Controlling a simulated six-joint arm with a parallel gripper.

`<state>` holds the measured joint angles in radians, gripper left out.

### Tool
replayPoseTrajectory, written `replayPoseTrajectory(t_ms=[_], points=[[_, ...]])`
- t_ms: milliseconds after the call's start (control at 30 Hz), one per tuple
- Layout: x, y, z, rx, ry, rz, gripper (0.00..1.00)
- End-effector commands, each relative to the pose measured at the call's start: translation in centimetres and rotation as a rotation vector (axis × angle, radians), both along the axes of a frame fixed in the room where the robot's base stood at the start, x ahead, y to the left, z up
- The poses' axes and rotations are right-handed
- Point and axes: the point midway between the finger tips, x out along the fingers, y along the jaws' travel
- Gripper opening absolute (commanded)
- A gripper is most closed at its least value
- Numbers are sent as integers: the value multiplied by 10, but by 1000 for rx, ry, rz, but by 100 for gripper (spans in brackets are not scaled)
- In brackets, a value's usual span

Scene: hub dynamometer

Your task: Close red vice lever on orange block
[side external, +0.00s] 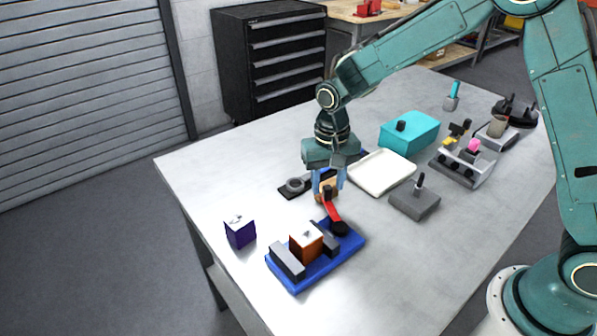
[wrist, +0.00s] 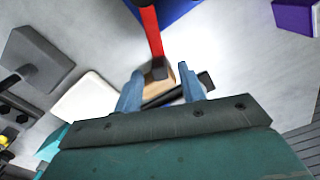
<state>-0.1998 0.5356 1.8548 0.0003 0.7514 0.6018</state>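The blue-based vice (side external: 325,271) stands near the table's front edge. An orange block (side external: 306,243) sits between its grey jaws; whether both jaws touch it I cannot tell. The red lever (side external: 333,211) rises from a black pivot at the vice's back right and points toward my gripper (side external: 328,190). In the wrist view the red lever (wrist: 150,32) comes down from the top, and its dark end knob (wrist: 157,70) lies between the fingertips of my gripper (wrist: 160,74). The blue fingers are open, with visible gaps beside the knob.
A tan block (wrist: 156,87) shows beyond the knob, close to a black fixture (side external: 294,186). A white tray (side external: 381,173), grey block with a peg (side external: 414,204) and teal box (side external: 409,132) are to the right.

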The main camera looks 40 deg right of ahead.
Motion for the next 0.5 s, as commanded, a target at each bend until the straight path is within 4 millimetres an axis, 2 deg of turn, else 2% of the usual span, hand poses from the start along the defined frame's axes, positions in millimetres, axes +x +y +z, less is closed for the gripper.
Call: replayPoseTrajectory(t_ms=[200, 500], points=[[0, 0, -18, -1, 1, 0, 40], [0, 0, -21, 0, 0, 0, 40]])
